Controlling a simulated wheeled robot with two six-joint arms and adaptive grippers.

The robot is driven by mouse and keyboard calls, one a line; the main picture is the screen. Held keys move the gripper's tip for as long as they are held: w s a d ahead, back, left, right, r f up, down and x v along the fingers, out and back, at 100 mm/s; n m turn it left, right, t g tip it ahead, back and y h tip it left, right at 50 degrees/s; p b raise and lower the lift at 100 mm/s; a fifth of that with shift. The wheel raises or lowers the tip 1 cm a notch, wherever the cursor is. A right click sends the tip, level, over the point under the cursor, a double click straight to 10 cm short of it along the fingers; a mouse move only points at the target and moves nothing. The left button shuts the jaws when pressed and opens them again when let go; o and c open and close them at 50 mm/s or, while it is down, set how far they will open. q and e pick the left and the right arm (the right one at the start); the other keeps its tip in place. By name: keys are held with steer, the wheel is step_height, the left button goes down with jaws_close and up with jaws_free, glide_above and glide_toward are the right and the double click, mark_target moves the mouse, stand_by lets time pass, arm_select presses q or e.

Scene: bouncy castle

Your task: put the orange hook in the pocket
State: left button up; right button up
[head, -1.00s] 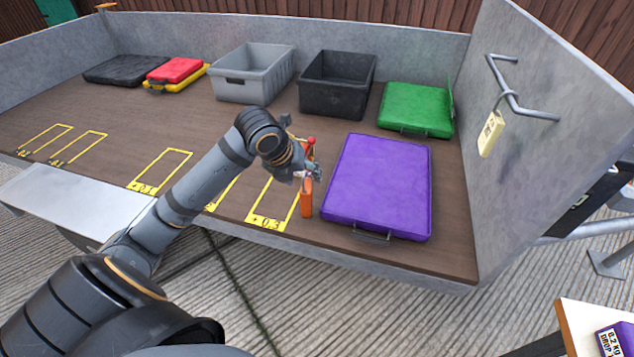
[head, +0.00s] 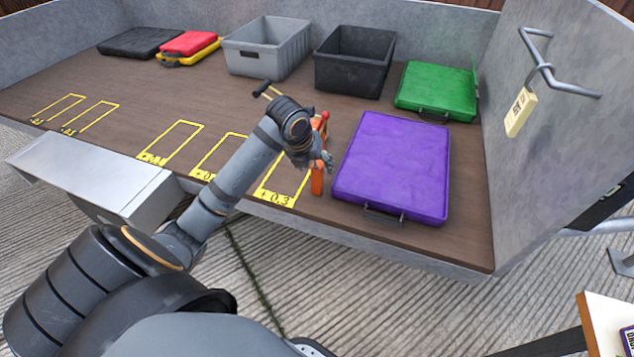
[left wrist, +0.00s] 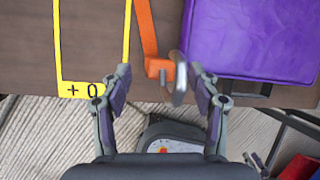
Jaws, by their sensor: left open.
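The orange hook (head: 318,178) is at the front edge of the brown truck bed, left of the purple case. In the left wrist view its orange bar (left wrist: 147,35) leads down to a block with a rounded metal piece beside it. My left gripper (head: 323,160) is open above it. In the left wrist view the fingers (left wrist: 160,82) stand either side of the hook's near end, and I see no grip on it. My arm hides part of the hook in the head view. I cannot tell which thing is the pocket. My right gripper is out of view.
The purple case (head: 392,165) lies close right of the hook. Yellow outlines (head: 172,142) mark the bed's front. A grey bin (head: 266,48), black bin (head: 353,62) and green case (head: 435,90) stand behind. A metal box (head: 90,172) hangs at the front left edge.

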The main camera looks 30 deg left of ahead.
arm_select(q)
steer(key=shift+w+f, duration=0.25)
steer(key=shift+f, duration=0.25)
steer(key=shift+c, duration=0.3)
jaws_close()
